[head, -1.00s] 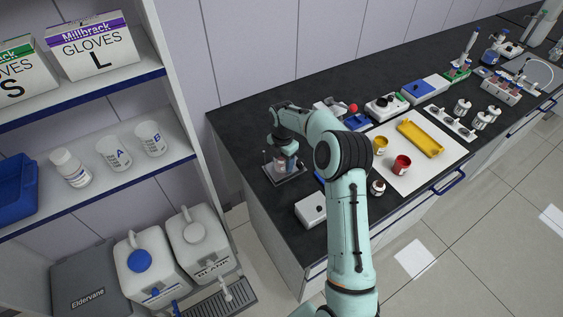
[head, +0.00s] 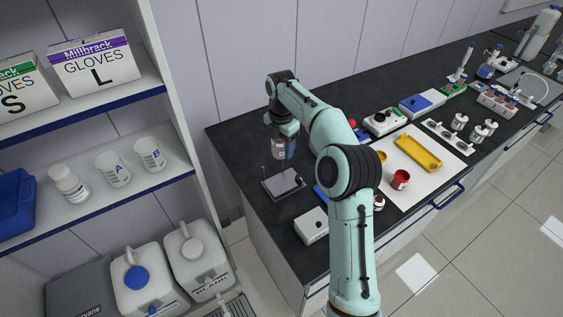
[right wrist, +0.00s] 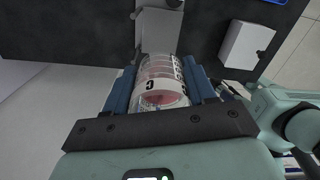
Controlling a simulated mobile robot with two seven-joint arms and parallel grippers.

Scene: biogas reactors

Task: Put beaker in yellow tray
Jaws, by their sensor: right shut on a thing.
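My right gripper (head: 283,143) is shut on a clear beaker (head: 278,150) with pinkish content, in the air above the left end of the bench. In the right wrist view the blue fingers of the right gripper (right wrist: 163,80) lie on both sides of the beaker (right wrist: 161,88), which has a white label with a dark letter, perhaps C. The yellow tray (head: 418,152) lies on a white mat (head: 410,184) to the right, apart from the beaker. It looks empty. My left gripper is not in view.
A dark flat stand (head: 283,184) with a thin rod is below the beaker. A white box (head: 311,225) is nearer the bench front. Shelves stand at left.

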